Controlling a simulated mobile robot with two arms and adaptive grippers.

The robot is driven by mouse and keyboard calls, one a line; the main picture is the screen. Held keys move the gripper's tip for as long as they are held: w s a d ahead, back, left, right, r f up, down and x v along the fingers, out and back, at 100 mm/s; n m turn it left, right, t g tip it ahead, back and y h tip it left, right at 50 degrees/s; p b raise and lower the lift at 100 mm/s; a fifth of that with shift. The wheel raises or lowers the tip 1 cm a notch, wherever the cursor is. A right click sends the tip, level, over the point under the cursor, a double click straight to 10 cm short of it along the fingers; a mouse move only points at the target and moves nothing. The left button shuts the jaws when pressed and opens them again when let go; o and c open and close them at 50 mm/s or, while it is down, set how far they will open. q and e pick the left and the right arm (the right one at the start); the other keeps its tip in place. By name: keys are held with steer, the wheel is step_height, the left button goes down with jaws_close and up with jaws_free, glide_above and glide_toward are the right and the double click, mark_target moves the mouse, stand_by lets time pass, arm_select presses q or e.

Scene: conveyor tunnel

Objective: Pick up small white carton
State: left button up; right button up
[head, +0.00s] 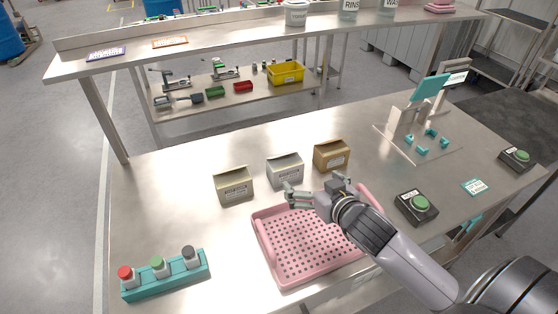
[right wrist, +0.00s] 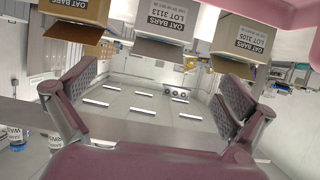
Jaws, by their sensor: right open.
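The small white carton (head: 285,169) stands upright in the middle of a row of three on the steel table. In the right wrist view the white carton (right wrist: 166,20) is at the top, cut by the edge, between the finger directions. My right gripper (head: 313,192) is open and empty, over the far part of the pink tray, on the near side of the white carton and apart from it. Its two spread fingers (right wrist: 155,98) also show in the right wrist view. My left gripper is not in view.
A tan carton (head: 234,186) stands left and a brown carton (head: 331,156) right of the white one. The perforated pink tray (head: 262,244) lies in front. A teal button block (head: 165,277) and a green-button box (head: 416,207) flank it. The table behind the cartons is clear.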

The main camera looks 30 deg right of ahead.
steer(key=p, duration=0.1)
glide_toward(286, 162)
steer(key=x, duration=0.3)
steer(key=shift+d+p, duration=0.2)
steer(key=shift+p, duration=0.15)
steer(key=shift+x, duration=1.25)
steer(key=x, duration=0.2)
steer(key=p+x, duration=0.1)
steer(key=shift+w+a+f+p, duration=0.2)
steer(key=shift+w+p, duration=0.1)
steer(key=shift+w, duration=0.1)
steer(key=shift+w+f, duration=0.25)
steer(key=shift+w, duration=0.3)
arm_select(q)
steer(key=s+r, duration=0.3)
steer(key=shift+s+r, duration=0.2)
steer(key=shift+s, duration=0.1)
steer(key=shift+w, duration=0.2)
arm_select(e)
steer(key=c, duration=1.9)
